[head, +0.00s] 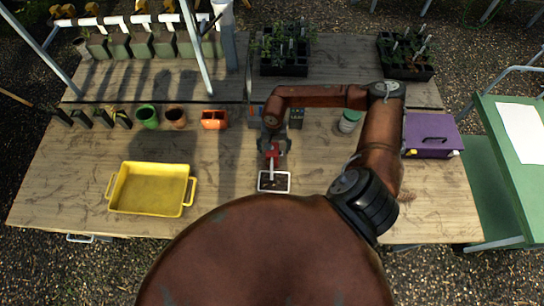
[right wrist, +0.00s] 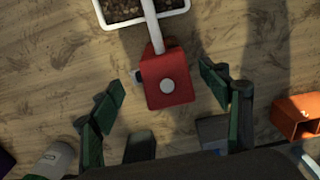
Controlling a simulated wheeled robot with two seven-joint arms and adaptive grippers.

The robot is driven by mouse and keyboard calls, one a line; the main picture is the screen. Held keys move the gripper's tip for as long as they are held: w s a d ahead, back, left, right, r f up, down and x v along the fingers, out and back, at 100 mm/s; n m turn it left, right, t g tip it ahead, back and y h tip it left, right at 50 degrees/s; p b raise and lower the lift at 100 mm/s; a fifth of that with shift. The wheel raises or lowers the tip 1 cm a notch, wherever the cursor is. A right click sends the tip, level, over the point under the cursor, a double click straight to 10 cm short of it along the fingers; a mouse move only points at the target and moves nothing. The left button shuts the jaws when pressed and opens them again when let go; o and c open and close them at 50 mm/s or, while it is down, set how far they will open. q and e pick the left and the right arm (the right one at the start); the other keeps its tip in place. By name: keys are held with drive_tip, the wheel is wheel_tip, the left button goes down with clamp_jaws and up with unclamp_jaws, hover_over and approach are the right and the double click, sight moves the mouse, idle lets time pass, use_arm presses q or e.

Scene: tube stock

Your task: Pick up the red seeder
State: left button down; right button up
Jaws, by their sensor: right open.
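The red seeder (head: 271,154) has a red box body and a pale spout that reaches over a small white tray of dark soil (head: 289,182). In the right wrist view the seeder (right wrist: 178,92) shows a round pale knob on its red body. My right gripper (head: 274,144) is above the wooden table, by the seeder's red end. In the right wrist view my right gripper (right wrist: 160,80) is open, one green-padded finger on each side of the seeder with gaps to both. I cannot tell the height between fingertips and seeder. My left gripper is not in view.
An orange block-like holder (head: 213,119), a brown pot (head: 176,117) and a green pot (head: 148,116) stand to the left. A yellow tray (head: 118,190) lies front left. A jar (head: 349,122) and a purple box (head: 430,137) are to the right. Seedling trays (head: 283,70) stand behind.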

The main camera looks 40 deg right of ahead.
drive_tip(key=shift+f, duration=1.55)
drive_tip(key=shift+c, duration=0.3)
drive_tip(key=shift+w, duration=0.1)
drive_tip(key=c, duration=1.7)
drive_tip(key=shift+c, duration=0.5)
drive_tip(key=shift+r, duration=0.15)
